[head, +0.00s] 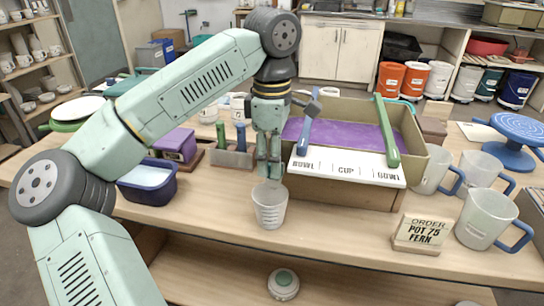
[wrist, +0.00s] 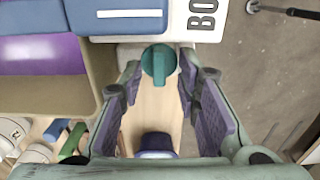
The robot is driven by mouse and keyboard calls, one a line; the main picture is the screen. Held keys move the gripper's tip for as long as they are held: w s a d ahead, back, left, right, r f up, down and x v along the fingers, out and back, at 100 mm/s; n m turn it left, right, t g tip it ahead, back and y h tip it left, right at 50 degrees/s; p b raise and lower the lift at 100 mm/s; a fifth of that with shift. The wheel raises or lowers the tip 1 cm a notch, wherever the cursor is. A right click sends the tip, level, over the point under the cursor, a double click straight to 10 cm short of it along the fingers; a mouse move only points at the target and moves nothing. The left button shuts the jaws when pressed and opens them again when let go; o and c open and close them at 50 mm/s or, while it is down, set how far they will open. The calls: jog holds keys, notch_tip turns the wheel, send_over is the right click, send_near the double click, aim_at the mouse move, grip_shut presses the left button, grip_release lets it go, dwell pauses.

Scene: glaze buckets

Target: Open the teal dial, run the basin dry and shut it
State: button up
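The basin (head: 310,193) is a tan box holding purple glaze, with a white board (head: 345,168) lettered BOWL, CUP, BOWL along its front. The teal dial (wrist: 158,66) shows in the wrist view, round with a raised ridge, beside the lettered board. My gripper (wrist: 165,85) is open, with the dial between and slightly beyond its fingers; I cannot tell whether they touch it. In the head view my gripper (head: 270,172) points down at the basin's front left corner and hides the dial. A translucent measuring cup (head: 270,208) stands just below; its contents are unclear.
A blue bar (head: 308,125) and a green bar (head: 386,132) lie across the basin. Pale mugs (head: 487,217) and an order sign (head: 424,233) reading POT 75 FERN stand to the right. A navy tub (head: 148,192) stands left. The table front is mostly clear.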

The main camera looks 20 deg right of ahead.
grip_shut()
dwell(0.4)
